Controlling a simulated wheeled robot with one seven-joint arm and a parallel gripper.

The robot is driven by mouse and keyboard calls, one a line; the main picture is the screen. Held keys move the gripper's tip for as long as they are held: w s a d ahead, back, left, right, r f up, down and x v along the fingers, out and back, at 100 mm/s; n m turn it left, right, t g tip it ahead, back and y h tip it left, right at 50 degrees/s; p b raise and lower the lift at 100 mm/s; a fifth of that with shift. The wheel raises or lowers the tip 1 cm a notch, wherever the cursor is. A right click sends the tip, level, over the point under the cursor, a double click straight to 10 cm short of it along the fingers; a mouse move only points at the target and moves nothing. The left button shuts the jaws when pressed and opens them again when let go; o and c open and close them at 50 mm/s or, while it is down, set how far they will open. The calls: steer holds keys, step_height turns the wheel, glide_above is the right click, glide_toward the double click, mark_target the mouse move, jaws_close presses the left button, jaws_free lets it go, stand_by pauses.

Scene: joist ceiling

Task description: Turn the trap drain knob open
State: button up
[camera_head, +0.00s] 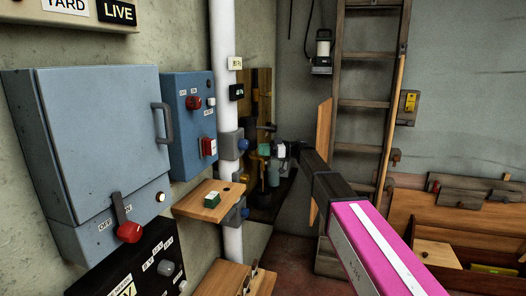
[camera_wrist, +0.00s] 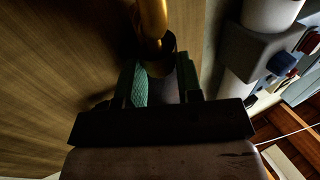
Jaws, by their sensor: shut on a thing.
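A brass pipe (camera_wrist: 152,20) comes down in front of a wooden board in the wrist view and ends in a darker round fitting (camera_wrist: 157,56). My gripper (camera_wrist: 162,84) is right below that fitting, its green-padded fingers shut on a dark grey piece, which I take to be the trap drain knob (camera_wrist: 166,90). The fingers and shadow hide most of it, so I cannot read how far it is turned. In the head view my gripper (camera_head: 271,150) is at the far corner, beside the wooden board (camera_head: 263,88); the knob cannot be made out there.
A white vertical pipe (camera_head: 226,130) with blue-knobbed clamps runs left of my gripper. A small wooden shelf (camera_head: 205,208) with a green block juts out nearer. Blue electrical boxes (camera_head: 92,130) line the left wall. A ladder (camera_head: 366,95) stands right of my arm.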

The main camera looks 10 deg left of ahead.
steer(key=o, duration=0.9)
steer(key=shift+o, duration=0.2)
steer(key=shift+d, duration=0.1)
steer(key=v, duration=1)
steer(key=shift+d, duration=0.35)
